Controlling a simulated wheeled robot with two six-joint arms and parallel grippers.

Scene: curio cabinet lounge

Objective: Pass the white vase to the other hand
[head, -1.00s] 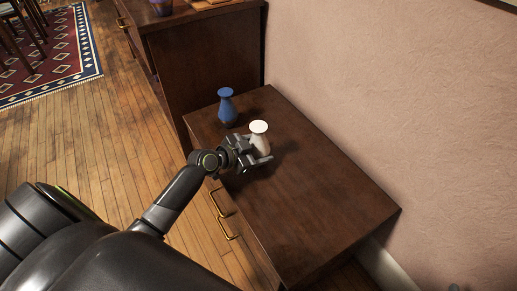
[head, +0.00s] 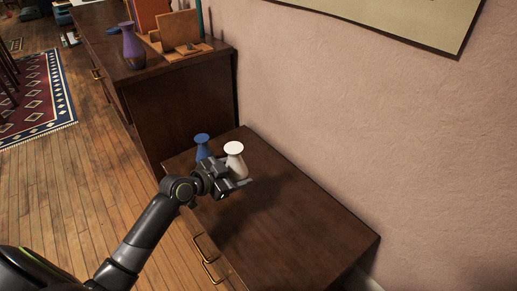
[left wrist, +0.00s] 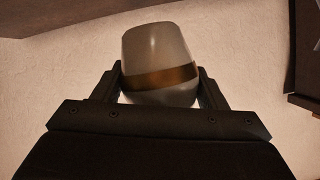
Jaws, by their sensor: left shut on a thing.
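The white vase (head: 236,160) is upright in the head view, with a flared white rim. My left gripper (head: 232,180) is shut on it, and the vase appears raised above the low wooden cabinet top (head: 300,220). In the left wrist view the vase (left wrist: 157,52) sits between the two fingers of my left gripper (left wrist: 160,92) and shows a brown-gold band. A blue vase (head: 203,147) stands on the cabinet behind my left gripper, its lower part partly hidden. My right gripper is not in view.
A taller wooden cabinet (head: 185,105) at the back holds a purple vase (head: 132,48) and a wooden stand (head: 182,35). A pink wall (head: 340,110) borders the right side. The low cabinet's front and right area is clear.

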